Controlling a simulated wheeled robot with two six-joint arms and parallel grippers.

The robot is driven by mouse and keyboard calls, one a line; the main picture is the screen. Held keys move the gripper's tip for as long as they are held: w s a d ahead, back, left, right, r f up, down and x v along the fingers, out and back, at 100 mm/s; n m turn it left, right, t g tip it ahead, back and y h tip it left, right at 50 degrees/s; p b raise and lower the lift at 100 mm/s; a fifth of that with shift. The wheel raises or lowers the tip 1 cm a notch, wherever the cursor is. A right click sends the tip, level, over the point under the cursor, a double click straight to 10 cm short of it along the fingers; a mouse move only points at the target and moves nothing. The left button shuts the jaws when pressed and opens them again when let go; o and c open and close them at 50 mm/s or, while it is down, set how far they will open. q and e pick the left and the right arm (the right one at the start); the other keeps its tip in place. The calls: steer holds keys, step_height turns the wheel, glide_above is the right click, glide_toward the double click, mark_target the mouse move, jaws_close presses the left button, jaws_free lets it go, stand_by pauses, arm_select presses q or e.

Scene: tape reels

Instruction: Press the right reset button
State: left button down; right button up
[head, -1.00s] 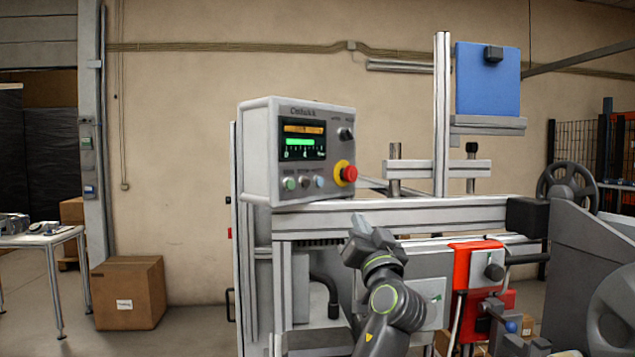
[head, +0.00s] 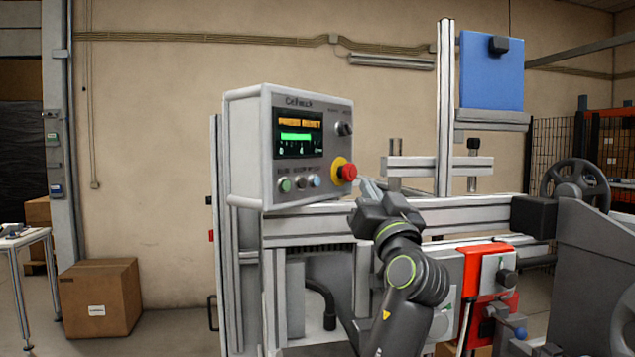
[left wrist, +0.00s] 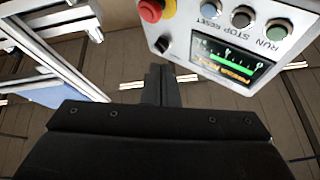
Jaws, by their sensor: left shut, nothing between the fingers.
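The reset button (head: 315,180) is light blue, the rightmost of three small buttons on the lower face of the grey control box. It also shows at the top edge of the left wrist view (left wrist: 210,6), with the word RESET beside it. My left gripper (head: 370,187) is shut and empty. It is to the right of the box, just right of the red emergency knob in the head view, and apart from the button. In the left wrist view its closed fingers (left wrist: 161,72) point toward the area beside the box. My right gripper is not in view.
A red mushroom knob (head: 347,172) on a yellow ring sits close to the reset button. The stop button (head: 301,183) and green run button (head: 285,185) are to its left. A metal rail (head: 440,216) runs below. A dark rotary switch (head: 344,129) is above the knob.

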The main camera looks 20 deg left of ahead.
mark_target(317, 182)
arm_select(q)
steer(key=w+a+p, duration=0.2)
steer(key=a, duration=0.6)
steer(key=shift+w+p, duration=0.25)
steer(key=shift+p, duration=0.05)
steer(key=shift+a, duration=0.2)
stand_by(1.6)
steer(key=shift+w+a, duration=0.15)
steer(key=shift+a, duration=0.1)
steer(key=shift+w+a, duration=0.1)
steer(key=shift+a, duration=0.25)
stand_by(0.7)
steer(key=shift+d+b, duration=0.2)
steer(key=shift+b, duration=0.1)
steer(key=shift+s+d+b, duration=0.25)
steer(key=shift+d+b, duration=0.05)
steer(key=shift+d, duration=0.25)
